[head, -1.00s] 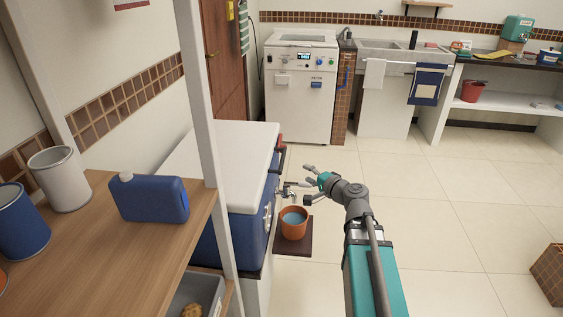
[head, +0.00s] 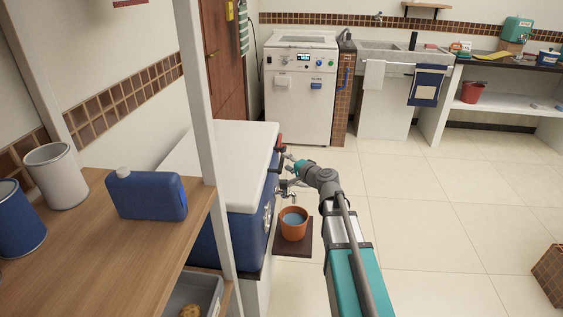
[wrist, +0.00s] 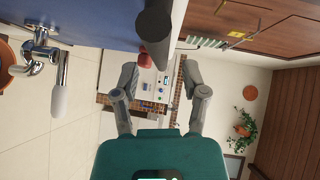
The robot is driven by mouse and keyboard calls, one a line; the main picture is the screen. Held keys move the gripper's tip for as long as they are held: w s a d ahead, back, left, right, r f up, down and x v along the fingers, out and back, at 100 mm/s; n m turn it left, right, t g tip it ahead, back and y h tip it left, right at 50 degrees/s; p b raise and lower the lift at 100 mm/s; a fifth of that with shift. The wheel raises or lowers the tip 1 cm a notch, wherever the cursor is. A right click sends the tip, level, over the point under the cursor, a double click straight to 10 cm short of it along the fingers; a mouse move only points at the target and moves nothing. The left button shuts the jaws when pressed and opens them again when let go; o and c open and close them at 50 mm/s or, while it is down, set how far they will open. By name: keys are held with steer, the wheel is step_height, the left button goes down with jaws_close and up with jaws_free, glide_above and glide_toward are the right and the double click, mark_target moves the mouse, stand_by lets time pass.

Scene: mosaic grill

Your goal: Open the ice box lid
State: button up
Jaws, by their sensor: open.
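The ice box (head: 237,228) is a blue chest at the left in the head view, with a thick white lid (head: 225,150) lying shut on top. A dark bar with a red end (head: 280,148) shows at its far front edge. In the wrist view, the blue wall (wrist: 90,20) fills the upper left, and a thick dark grey bar (wrist: 154,25) with a red piece (wrist: 145,58) behind it juts out. My gripper (head: 288,171) is close to the front of the ice box. Its fingers (wrist: 160,85) are spread and empty, with the bar ahead of them; no contact shows.
A metal tap (wrist: 38,55) sticks out of the ice box front, above an orange pot (head: 293,231) of water on a dark stand. A white post (head: 205,120) and a wooden shelf (head: 90,260) stand nearer at left.

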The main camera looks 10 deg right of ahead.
mark_target(282, 159)
steer(key=shift+x, duration=1.6)
jaws_close()
